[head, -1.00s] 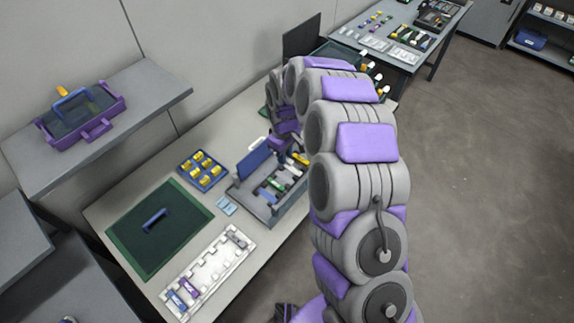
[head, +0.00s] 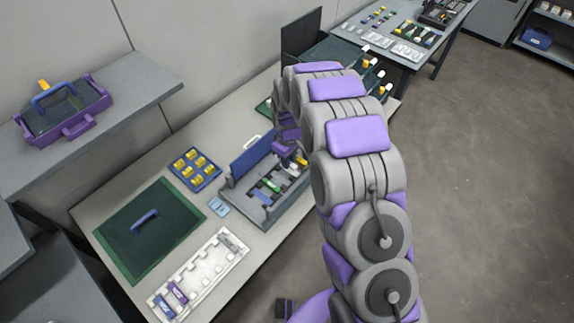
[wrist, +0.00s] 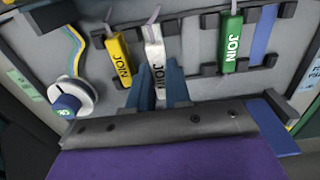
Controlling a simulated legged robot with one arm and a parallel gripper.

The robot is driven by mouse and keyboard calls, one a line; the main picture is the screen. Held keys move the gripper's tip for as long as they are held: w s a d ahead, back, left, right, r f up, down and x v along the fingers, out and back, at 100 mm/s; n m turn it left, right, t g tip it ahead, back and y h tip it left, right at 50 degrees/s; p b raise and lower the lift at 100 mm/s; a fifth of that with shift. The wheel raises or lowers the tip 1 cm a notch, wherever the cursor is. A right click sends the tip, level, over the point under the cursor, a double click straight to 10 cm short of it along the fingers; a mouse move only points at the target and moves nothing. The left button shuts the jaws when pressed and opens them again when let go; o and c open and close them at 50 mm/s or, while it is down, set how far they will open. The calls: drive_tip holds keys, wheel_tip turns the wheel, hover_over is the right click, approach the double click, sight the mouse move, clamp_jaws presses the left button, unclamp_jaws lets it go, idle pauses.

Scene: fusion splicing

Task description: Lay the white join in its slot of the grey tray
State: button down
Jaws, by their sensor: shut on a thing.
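The white join (wrist: 155,56) lies between the two blue fingers of my gripper (wrist: 160,84) in the wrist view. My gripper is shut on it. The join is at the grey tray (wrist: 195,85), between the yellow join (wrist: 121,62) and the green join (wrist: 231,44). Dark clips stand near its sides. I cannot tell whether it rests fully in its slot. In the head view my gripper (head: 288,143) is over the far right part of the grey tray (head: 287,207). The white join is hard to make out there.
A white reel (wrist: 72,98) and a blue strip (wrist: 263,35) flank the joins. On the table are a blue tray of yellow pieces (head: 195,169), a green mat (head: 165,235) with a blue handle, and a white tray (head: 205,270). The floor at right is clear.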

sight(293, 165)
drive_tip(key=d+f, duration=0.1)
drive_tip(key=f, duration=0.1)
drive_tip(key=shift+d+f+b, duration=0.35)
drive_tip(key=shift+a, duration=0.25)
drive_tip(key=c, duration=1.5)
unclamp_jaws()
drive_tip(key=shift+a+f, duration=0.15)
drive_tip(key=shift+a, duration=0.15)
drive_tip(key=o, duration=0.3)
drive_tip(key=shift+a, duration=0.3)
drive_tip(key=shift+o, duration=0.6)
drive_tip(key=shift+d, duration=0.1)
drive_tip(key=shift+d+r, duration=0.2)
drive_tip(key=shift+d, duration=0.3)
wheel_tip(293, 165, up, 11)
drive_tip(key=p, duration=0.3)
drive_tip(key=shift+w+a, duration=0.1)
drive_tip(key=shift+a, duration=0.05)
drive_tip(key=shift+r, duration=0.45)
